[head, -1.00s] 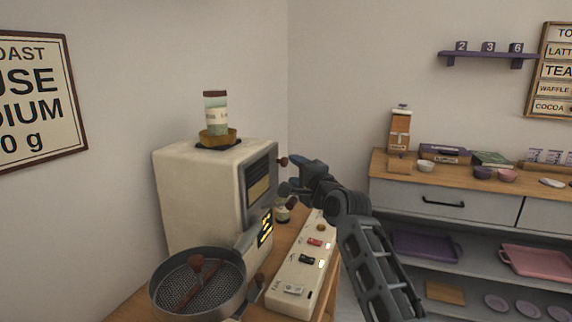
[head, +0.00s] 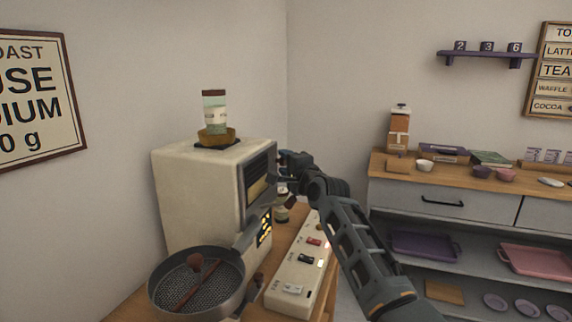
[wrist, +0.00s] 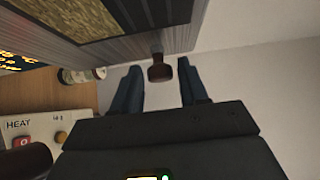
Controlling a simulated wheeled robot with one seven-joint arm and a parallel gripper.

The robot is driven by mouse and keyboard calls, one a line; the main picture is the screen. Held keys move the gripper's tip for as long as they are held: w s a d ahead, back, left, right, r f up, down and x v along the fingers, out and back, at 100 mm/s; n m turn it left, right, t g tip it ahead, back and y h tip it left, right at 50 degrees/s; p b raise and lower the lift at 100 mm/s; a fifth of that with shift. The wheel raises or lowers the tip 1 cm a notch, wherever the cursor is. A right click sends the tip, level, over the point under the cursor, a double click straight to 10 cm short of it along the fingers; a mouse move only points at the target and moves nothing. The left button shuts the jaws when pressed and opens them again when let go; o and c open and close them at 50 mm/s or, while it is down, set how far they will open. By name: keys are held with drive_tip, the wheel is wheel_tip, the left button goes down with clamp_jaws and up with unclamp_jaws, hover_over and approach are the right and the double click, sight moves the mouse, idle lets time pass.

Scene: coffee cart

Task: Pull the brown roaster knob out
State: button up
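The cream roaster (head: 200,195) stands on the wooden cart at the left. In the wrist view, the brown knob (wrist: 160,72) sticks out from the roaster's grey front panel on a short stem. My gripper (wrist: 162,88) is open, with one dark blue finger on each side of the knob and a visible gap at both sides. In the head view, my gripper (head: 284,166) is at the roaster's upper front edge and hides the knob.
A round metal cooling tray (head: 230,289) with a brown stirrer sits in front of the roaster. A cream control panel (head: 283,284) with switches lies below my arm. A small jar (wrist: 82,75) stands beside the roaster. A shelf counter (head: 400,184) is at the right.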

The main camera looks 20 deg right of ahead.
clamp_jaws()
idle(0.3)
drive_tip(key=s+d, duration=0.1)
drive_tip(key=d, duration=0.1)
drive_tip(key=s+d, duration=0.2)
drive_tip(key=shift+s+d+f, duration=0.15)
drive_tip(key=shift+s+d, duration=0.05)
drive_tip(key=shift+d, duration=0.15)
drive_tip(key=shift+o, duration=1.2)
unclamp_jaws()
drive_tip(key=shift+s, duration=0.15)
drive_tip(key=s+d, duration=0.1)
drive_tip(key=s, duration=0.6)
drive_tip(key=shift+s+d, duration=0.15)
drive_tip(key=shift+s, duration=0.1)
